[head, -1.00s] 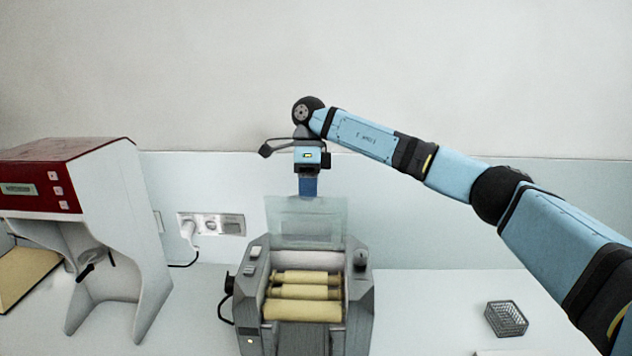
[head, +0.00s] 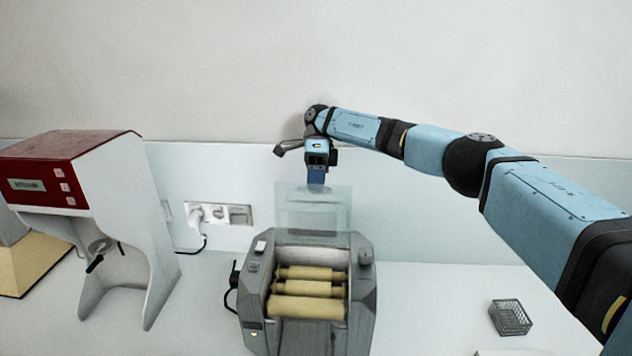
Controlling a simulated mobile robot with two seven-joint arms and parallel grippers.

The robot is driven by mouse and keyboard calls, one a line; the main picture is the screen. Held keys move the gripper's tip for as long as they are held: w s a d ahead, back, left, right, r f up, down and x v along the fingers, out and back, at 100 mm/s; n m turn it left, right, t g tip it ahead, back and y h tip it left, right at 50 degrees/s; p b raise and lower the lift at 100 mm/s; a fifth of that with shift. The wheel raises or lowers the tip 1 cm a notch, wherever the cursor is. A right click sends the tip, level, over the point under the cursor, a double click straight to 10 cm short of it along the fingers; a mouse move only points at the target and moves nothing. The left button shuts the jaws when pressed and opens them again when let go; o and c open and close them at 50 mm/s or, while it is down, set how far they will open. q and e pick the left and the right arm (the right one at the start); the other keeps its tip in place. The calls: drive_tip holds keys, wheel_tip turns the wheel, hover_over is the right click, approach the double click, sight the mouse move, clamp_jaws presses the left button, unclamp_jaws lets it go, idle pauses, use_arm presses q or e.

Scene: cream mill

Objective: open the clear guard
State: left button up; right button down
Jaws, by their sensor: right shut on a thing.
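The clear guard (head: 312,215) is a see-through panel at the back of the grey mill (head: 357,295). It stands raised, roughly upright, and the cream-coloured rollers (head: 308,288) below it are uncovered. My right gripper (head: 316,184) is at the top edge of the guard, shut on it, with its fingers pointing down. The fingertips are small in the view. My left gripper is not in view.
A red and white machine (head: 132,210) stands at the left. A wall socket (head: 220,214) with a plug is behind the mill. A dark wire basket (head: 510,317) sits on the right of the white counter (head: 430,300), which is mostly clear there.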

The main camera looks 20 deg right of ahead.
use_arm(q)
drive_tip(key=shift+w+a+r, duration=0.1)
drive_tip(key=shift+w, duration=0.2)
use_arm(e)
drive_tip(key=shift+s+a+f, duration=0.1)
drive_tip(key=shift+s+f, duration=0.05)
drive_tip(key=shift+f, duration=0.3)
drive_tip(key=c, duration=1.3)
unclamp_jaws()
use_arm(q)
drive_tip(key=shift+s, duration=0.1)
use_arm(e)
drive_tip(key=shift+o, duration=0.5)
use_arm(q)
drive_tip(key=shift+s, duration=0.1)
use_arm(e)
drive_tip(key=shift+w+r, duration=0.2)
drive_tip(key=shift+r, duration=0.15)
